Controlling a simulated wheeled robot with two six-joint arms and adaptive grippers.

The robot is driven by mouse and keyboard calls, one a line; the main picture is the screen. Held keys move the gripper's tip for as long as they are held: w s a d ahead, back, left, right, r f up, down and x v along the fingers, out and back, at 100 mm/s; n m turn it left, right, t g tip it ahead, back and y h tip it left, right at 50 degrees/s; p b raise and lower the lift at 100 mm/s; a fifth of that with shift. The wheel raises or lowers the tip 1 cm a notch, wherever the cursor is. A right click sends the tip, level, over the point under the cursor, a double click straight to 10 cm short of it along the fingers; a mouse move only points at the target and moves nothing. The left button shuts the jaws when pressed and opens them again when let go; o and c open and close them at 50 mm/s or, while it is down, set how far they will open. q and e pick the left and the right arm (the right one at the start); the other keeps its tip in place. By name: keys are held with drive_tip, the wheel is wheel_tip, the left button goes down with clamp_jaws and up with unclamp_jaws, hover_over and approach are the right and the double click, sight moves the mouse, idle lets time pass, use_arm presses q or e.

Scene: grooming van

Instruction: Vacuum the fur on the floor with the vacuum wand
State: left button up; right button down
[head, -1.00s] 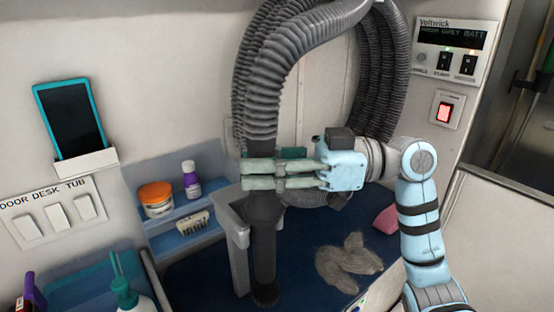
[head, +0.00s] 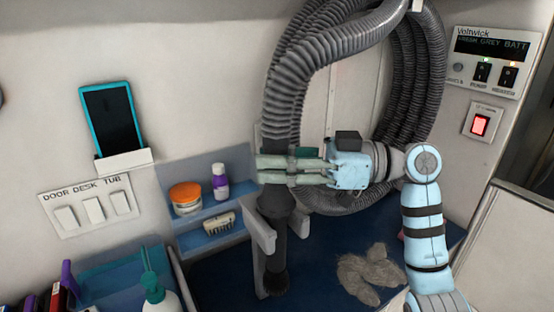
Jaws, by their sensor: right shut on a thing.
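The vacuum wand (head: 275,232) is a dark upright tube joined at its top to a ribbed grey hose (head: 287,95). My right gripper (head: 275,169) comes in from the right and is shut on the wand near its upper end. The wand stands at a pale grey bracket (head: 261,240), and I cannot tell whether it is inside or in front of it. The fur (head: 370,274) is a grey-brown clump on the blue floor (head: 322,236), right of the wand's lower end. My left gripper is out of view.
A blue wall shelf (head: 208,212) holds an orange-lidded jar (head: 186,198), a purple-capped bottle (head: 220,181) and a brush (head: 219,223). A tablet (head: 112,118) and switches (head: 93,209) are on the wall. A pump bottle (head: 158,296) stands lower left. A control panel (head: 492,62) is upper right.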

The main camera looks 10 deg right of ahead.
drive_tip(key=shift+r, duration=0.1)
idle(0.6)
drive_tip(key=shift+f+b, duration=0.55)
drive_tip(key=shift+f, duration=0.15)
drive_tip(key=shift+c, duration=2.2)
unclamp_jaws()
drive_tip(key=shift+s, duration=0.1)
